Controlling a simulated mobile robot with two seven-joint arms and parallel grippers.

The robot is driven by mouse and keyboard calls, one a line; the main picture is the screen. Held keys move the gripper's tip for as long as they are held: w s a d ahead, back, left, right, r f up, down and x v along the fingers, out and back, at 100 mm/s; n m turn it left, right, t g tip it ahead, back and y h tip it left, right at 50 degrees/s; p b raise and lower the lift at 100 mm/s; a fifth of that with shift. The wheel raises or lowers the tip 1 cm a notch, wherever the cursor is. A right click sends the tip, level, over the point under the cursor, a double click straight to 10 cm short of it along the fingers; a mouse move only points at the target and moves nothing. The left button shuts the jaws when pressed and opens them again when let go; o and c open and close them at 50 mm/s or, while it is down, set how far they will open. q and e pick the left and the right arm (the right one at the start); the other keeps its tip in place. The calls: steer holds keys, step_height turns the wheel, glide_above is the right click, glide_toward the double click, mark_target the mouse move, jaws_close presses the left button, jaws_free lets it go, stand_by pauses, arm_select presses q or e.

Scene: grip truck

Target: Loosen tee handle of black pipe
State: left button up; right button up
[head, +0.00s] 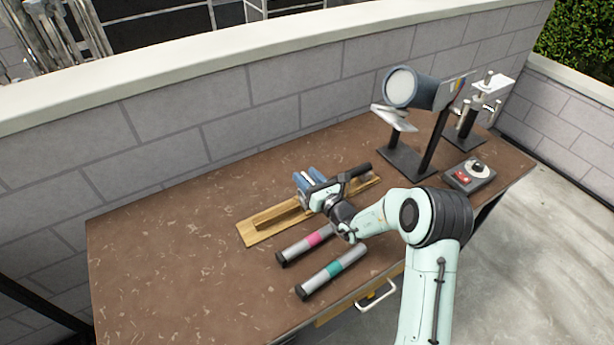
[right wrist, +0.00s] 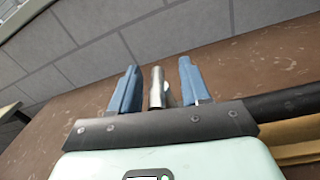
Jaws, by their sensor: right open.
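The black pipe (head: 358,172) lies at a wooden holder (head: 262,228) on the brown table, partly hidden behind my right arm. It also shows at the right edge of the right wrist view (right wrist: 292,103). My right gripper (head: 306,182) is over the holder, its blue fingers apart. In the right wrist view, a silver metal cylinder (right wrist: 157,88), which looks like part of the tee handle, stands between the open fingers (right wrist: 158,78), with a gap on each side. The rest of the handle is hidden. My left gripper is out of view.
Two grey pipes, one with a pink band (head: 315,239) and one with a teal band (head: 334,270), lie at the table's front. A lamp on a stand (head: 409,88), a silver clamp stand (head: 480,105) and a control box (head: 469,176) stand at the right. The table's left is clear.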

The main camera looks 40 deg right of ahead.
steer(key=shift+w, duration=0.2)
steer(key=shift+c, duration=0.3)
jaws_close()
